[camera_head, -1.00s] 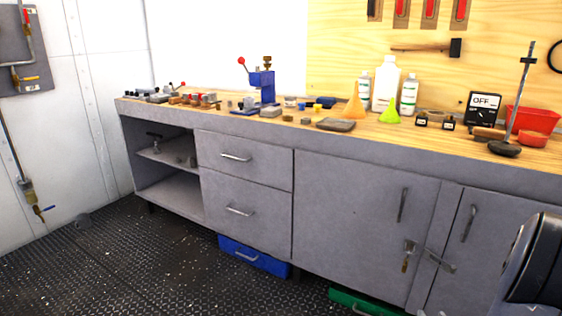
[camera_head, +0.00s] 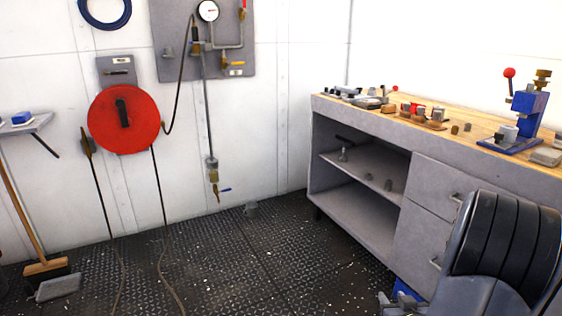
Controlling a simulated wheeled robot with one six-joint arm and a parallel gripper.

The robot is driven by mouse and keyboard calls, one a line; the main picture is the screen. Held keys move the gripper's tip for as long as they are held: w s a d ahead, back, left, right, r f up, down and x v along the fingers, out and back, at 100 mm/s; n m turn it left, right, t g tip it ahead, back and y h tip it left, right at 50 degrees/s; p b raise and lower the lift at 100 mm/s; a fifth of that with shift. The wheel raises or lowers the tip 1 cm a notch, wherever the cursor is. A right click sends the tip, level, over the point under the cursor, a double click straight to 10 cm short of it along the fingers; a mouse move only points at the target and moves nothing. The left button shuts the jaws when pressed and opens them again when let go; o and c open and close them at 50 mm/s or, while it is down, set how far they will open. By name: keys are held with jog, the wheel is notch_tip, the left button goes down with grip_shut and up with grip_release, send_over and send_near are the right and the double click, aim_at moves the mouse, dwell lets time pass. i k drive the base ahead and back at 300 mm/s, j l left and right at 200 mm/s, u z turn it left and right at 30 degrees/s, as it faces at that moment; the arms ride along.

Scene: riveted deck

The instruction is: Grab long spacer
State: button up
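I cannot tell for certain which thing is the long spacer. Small grey cylinder-like parts (camera_head: 388,185) stand on the middle shelf of the open cabinet, beside a taller dark piece with a crossbar (camera_head: 344,150). A short grey cylinder-like object (camera_head: 251,208) is on the floor by the wall, left of the bench. More small metal parts (camera_head: 408,110) sit on the bench top, too small to tell apart.
The grey workbench (camera_head: 352,217) runs along the right, with a blue press (camera_head: 525,118) on top. A red reel (camera_head: 123,119) and hoses hang on the left wall. A broom (camera_head: 30,230) stands far left. The dark deck floor in the middle is mostly clear.

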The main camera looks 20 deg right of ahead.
aim_at(388, 185)
jog(key=i+z, duration=0.1)
jog(key=i, duration=0.75)
jog(key=i+j+z, duration=0.15)
jog(key=i, duration=0.7)
jog(key=i+z, duration=0.85)
jog(key=i+j+z, duration=0.3)
jog(key=z, duration=0.15)
jog(key=i, duration=0.05)
